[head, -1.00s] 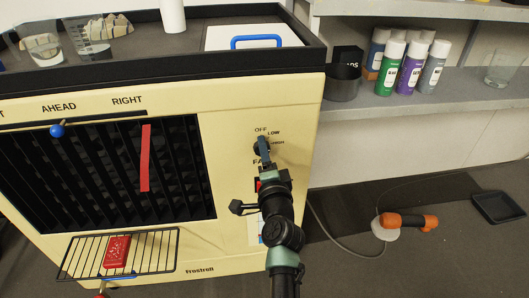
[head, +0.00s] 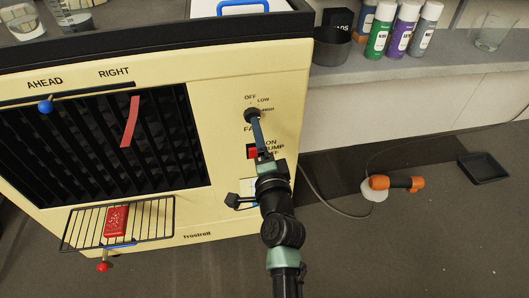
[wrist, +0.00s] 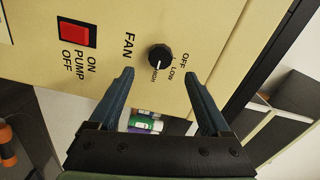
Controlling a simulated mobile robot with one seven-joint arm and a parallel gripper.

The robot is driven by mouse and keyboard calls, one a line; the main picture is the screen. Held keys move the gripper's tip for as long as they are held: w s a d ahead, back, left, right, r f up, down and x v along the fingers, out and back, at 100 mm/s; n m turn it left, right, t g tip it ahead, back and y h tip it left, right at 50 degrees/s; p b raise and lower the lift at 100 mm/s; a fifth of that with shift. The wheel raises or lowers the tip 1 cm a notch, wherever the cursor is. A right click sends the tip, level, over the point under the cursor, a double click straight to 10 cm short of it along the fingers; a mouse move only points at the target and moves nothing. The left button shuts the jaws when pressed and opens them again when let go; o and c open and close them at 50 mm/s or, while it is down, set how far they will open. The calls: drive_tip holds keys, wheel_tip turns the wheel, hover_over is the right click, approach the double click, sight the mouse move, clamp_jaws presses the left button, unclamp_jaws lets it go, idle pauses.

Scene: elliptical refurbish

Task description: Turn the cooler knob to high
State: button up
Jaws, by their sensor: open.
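The cooler (head: 225,130) is a cream cabinet with a black louvred grille. Its round black fan knob (head: 251,115) is on the right of the front panel, with OFF, LOW and HIGH labels around it. In the wrist view, the knob (wrist: 159,57) has a white mark that points close to the HIGH label. My gripper (head: 255,121) is just in front of and below the knob in the head view. In the wrist view, my gripper (wrist: 158,63) is open, with its blue fingers spread on either side of the knob and nothing held. Finger contact with the knob cannot be told.
A red pump switch (wrist: 76,33) is below the fan knob. A wire rack (head: 150,225) holding a red packet (head: 116,221) juts out at lower left. A grey shelf (head: 420,62) with spray cans (head: 379,38) is at right. An orange tool (head: 397,183) lies on the floor.

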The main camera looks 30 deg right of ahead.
drive_tip(key=v, duration=0.6)
drive_tip(key=shift+s+p, duration=0.2)
drive_tip(key=shift+p, duration=0.2)
drive_tip(key=shift+a+r, duration=0.1)
drive_tip(key=shift+a, duration=0.05)
drive_tip(key=w+a+r+n+t+y, duration=0.15)
drive_tip(key=a+r+n, duration=0.25)
drive_tip(key=r, duration=0.5)
drive_tip(key=a+r+n+t+y, duration=0.1)
drive_tip(key=a+r+n+t, duration=0.2)
drive_tip(key=r, duration=0.6)
drive_tip(key=w+a+r+n+t+y, duration=0.1)
drive_tip(key=a+r+n, duration=0.3)
drive_tip(key=r, duration=0.6)
drive_tip(key=s+a+r+n+t+p, duration=0.1)
drive_tip(key=s+a+r+n+t, duration=0.15)
drive_tip(key=s+r, duration=0.4)
drive_tip(key=s+a+r+n+t+y+p, duration=0.1)
drive_tip(key=s+a+r+n, duration=0.2)
drive_tip(key=r, duration=0.7)
drive_tip(key=s+a+r+n+t+p, duration=0.1)
drive_tip(key=s+a+r+n, duration=0.15)
drive_tip(key=s+r, duration=0.4)
wheel_tip(320, 180, up, 19)
drive_tip(key=w+p, duration=0.2)
drive_tip(key=p, duration=1.6)
drive_tip(key=shift+r, duration=0.2)
